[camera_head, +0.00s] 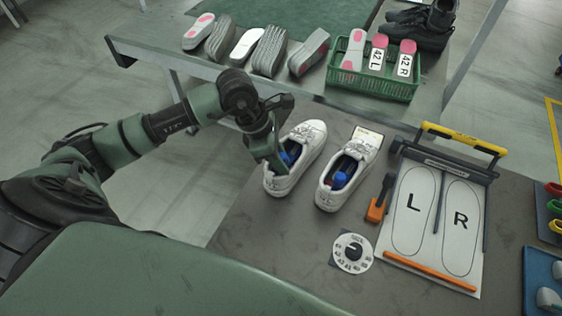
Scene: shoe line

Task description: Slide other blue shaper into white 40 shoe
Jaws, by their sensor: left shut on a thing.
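Two white shoes stand side by side on the grey-brown table, heels toward me. The left white shoe (313,132) has my left gripper (279,160) at its heel opening. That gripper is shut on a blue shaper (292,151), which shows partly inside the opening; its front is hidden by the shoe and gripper. The right white shoe (325,196) holds another blue shaper (341,178), which rests inside with no gripper on it. My right gripper is not in view.
An L/R measuring board (438,170) with a yellow-black bar stands on the right, beside an orange-and-black tool (378,206). A round dial (352,252) lies in front of the shoes. Behind, a green crate (342,79) holds labelled pieces; several soles and black shoes (425,25) lie nearby.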

